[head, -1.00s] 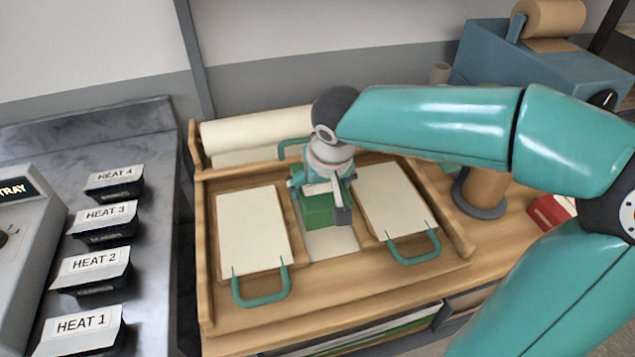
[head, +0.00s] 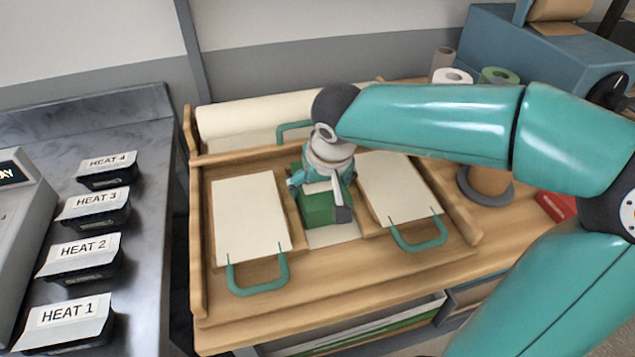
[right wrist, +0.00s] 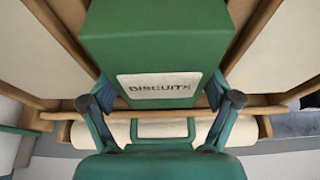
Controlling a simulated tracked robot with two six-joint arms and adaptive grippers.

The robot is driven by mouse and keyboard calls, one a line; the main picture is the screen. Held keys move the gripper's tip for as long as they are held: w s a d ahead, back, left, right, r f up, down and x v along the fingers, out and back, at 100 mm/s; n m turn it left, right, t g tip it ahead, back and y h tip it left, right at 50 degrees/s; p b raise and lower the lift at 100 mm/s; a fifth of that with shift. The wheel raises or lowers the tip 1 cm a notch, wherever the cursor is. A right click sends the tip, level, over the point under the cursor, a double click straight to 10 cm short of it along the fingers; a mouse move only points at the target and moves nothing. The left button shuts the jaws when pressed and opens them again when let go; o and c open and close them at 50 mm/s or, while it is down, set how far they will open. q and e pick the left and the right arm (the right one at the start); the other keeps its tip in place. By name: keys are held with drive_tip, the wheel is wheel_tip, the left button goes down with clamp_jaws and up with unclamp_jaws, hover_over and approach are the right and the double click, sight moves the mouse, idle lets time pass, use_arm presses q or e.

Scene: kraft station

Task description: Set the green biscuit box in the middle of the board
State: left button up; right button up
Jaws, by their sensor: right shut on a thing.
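The green biscuit box (head: 318,208) is at the middle of the wooden board (head: 300,295), between two cream panels. In the right wrist view the box (right wrist: 155,45) fills the upper middle, with a label reading BISCUITS. My right gripper (head: 324,190) is shut on the box from above; its fingers (right wrist: 160,98) lie on both sides of the box in the right wrist view. A pale sheet (head: 332,236) shows beneath and beside the box. Whether the box rests on it or hangs just above, I cannot tell. My left gripper is not in view.
Cream panels with green handles lie left (head: 250,220) and right (head: 395,190) of the box. A paper roll (head: 250,118) lies behind. Labelled black trays (head: 95,210) stand on the left counter. Tape rolls (head: 453,77) and a blue machine (head: 540,50) stand at the back right.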

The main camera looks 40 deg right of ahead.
drive_tip(key=o, duration=1.1)
drive_tip(key=v, duration=1.1)
drive_tip(key=shift+s+r, duration=0.1)
drive_tip(key=shift+r, duration=0.05)
drive_tip(key=shift+s+r, duration=0.15)
drive_tip(key=shift+r, duration=0.1)
